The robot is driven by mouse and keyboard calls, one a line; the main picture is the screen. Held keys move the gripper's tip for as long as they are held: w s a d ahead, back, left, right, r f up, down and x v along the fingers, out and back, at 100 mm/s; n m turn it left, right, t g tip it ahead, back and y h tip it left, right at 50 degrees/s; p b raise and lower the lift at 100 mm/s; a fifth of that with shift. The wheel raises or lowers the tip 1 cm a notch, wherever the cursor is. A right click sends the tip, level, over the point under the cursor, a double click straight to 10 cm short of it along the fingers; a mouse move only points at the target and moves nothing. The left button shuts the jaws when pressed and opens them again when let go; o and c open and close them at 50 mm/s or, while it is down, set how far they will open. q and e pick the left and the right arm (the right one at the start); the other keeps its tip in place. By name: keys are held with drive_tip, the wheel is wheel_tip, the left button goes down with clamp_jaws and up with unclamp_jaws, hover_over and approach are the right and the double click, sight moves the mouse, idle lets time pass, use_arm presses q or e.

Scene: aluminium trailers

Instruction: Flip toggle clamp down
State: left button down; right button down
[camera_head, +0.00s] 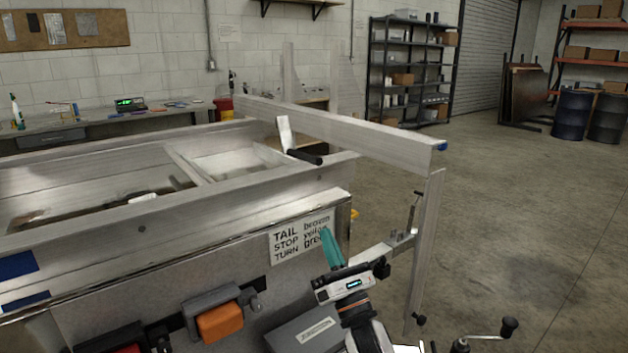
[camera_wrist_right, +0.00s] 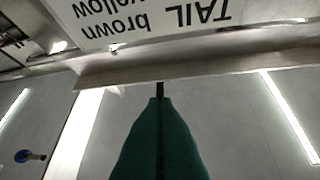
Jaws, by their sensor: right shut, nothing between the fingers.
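My right gripper (camera_head: 328,236) has teal fingers, pressed together and empty, pointing up in front of the trailer's label (camera_head: 298,238). In the right wrist view the shut green fingers (camera_wrist_right: 160,105) point toward a metal edge, with a small dark piece at their tips. A small upright lever (camera_head: 416,205) with a dark tip stands on a metal bracket (camera_head: 392,246), to the right of the gripper and apart from it. A black grip (camera_head: 305,157) lies by a pale metal plate on the trailer's rail. I cannot tell which of these is the toggle clamp. My left gripper is not in view.
The aluminium trailer (camera_head: 200,215) fills the left and middle. A long metal beam (camera_head: 340,128) and an upright post (camera_head: 426,250) stand close to the right arm. An orange lamp (camera_head: 220,321) is on the trailer's front. The concrete floor at right is clear.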

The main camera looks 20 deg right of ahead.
drive_tip(key=p+x, duration=0.2)
drive_tip(key=x, duration=0.8)
drive_tip(key=shift+w+r+p, duration=0.1)
drive_tip(key=shift+r+p, duration=0.15)
drive_tip(key=shift+p, duration=0.05)
drive_tip(key=shift+w+d+r+p, duration=0.15)
drive_tip(key=shift+r+p, duration=0.1)
drive_tip(key=shift+r, duration=0.3)
drive_tip(key=shift+s+d+r+p, duration=0.1)
drive_tip(key=shift+r+p, duration=0.1)
drive_tip(key=shift+r, duration=0.35)
drive_tip(key=shift+w+d+r+p, duration=0.15)
drive_tip(key=shift+r+p, duration=0.1)
drive_tip(key=shift+r, duration=0.35)
